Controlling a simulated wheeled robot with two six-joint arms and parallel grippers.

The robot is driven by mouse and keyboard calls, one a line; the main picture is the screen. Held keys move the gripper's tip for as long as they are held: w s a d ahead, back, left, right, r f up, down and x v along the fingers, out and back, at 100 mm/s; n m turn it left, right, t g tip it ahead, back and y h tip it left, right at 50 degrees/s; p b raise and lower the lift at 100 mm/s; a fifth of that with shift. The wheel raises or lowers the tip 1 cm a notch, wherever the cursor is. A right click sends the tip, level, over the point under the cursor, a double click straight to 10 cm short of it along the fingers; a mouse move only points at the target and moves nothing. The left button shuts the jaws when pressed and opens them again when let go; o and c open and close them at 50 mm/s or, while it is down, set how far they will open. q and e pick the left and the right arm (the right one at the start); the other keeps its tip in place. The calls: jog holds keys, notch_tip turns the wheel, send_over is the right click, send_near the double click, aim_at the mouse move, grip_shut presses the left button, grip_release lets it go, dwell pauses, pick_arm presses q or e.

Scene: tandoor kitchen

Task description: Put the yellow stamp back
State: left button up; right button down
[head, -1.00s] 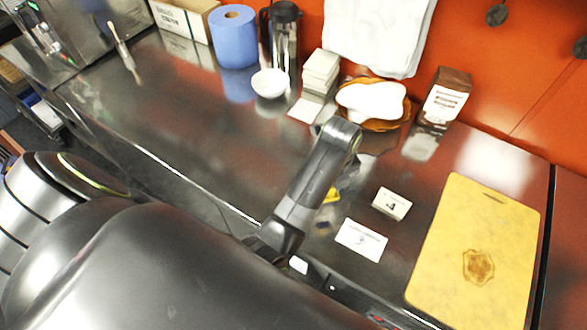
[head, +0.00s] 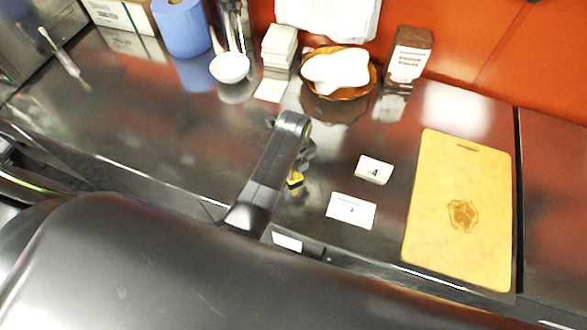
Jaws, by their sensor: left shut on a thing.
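My left arm comes in from the lower left over the steel counter. My left gripper (head: 300,168) is partly hidden behind its own arm link and is shut on the yellow stamp (head: 295,181). Only a small yellow and dark part of the stamp shows beneath it. The stamp is left of two white cards. One is a small thick card or block marked 4 (head: 374,170); the other is a flat white card (head: 351,209) nearer the front. Whether the stamp touches the counter is hard to tell. My right gripper is out of view.
A yellow cutting board (head: 440,226) lies at the right. Along the back stand a brown bag (head: 408,52), a basket (head: 362,91) with white contents, stacked white tiles or boxes (head: 277,47), a white bowl (head: 229,67) and a blue roll (head: 181,25). The counter's left middle is clear.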

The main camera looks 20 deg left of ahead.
pick_arm(q)
jog(key=shift+f, duration=0.55)
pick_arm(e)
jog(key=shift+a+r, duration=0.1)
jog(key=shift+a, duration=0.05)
pick_arm(q)
jog(key=shift+f, duration=0.15)
jog(key=o, duration=0.8)
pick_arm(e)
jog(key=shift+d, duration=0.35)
